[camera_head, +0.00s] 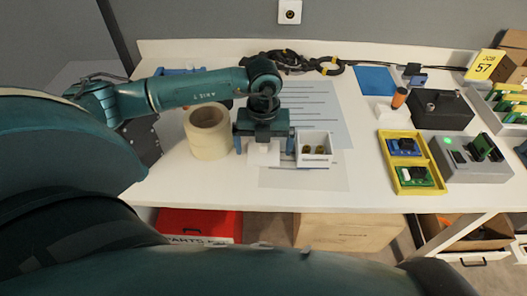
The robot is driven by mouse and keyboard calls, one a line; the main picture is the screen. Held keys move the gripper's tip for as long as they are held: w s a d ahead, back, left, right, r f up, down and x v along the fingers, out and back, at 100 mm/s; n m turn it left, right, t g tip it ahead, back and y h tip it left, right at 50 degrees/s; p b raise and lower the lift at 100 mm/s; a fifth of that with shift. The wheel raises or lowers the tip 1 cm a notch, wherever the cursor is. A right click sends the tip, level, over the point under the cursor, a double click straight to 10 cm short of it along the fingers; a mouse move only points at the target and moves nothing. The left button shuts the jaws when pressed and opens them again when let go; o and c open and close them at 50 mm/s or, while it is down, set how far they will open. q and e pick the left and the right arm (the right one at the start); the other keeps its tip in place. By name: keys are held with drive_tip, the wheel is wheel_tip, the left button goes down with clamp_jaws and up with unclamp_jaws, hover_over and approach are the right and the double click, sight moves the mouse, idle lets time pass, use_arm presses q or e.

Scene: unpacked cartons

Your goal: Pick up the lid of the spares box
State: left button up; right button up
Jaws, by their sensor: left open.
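A small white open box (314,157) with a few brass-coloured parts inside stands near the front middle of the white table. A flat white square piece (263,155), which looks like its lid, lies just left of the box. My left gripper (265,148) is above this piece, pointing down, with one finger to each side of it. The fingers are apart and hold nothing. I cannot tell whether they touch the piece. The gripper body hides the piece's far edge. My right gripper is not in view.
Rolls of cream tape (208,143) stand close left of my left gripper. A yellow tray (382,160) with circuit boards and a grey device (480,172) are to the right. A black cable bundle (290,61) lies at the back. Printed sheets (325,105) lie flat mid-table.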

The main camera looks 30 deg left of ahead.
sight(264, 145)
use_arm(q)
drive_tip(key=shift+c, duration=0.6)
drive_tip(key=c, duration=1)
wheel_tip(264, 145, up, 10)
drive_tip(key=shift+r, duration=0.1)
drive_tip(key=shift+p, duration=0.3)
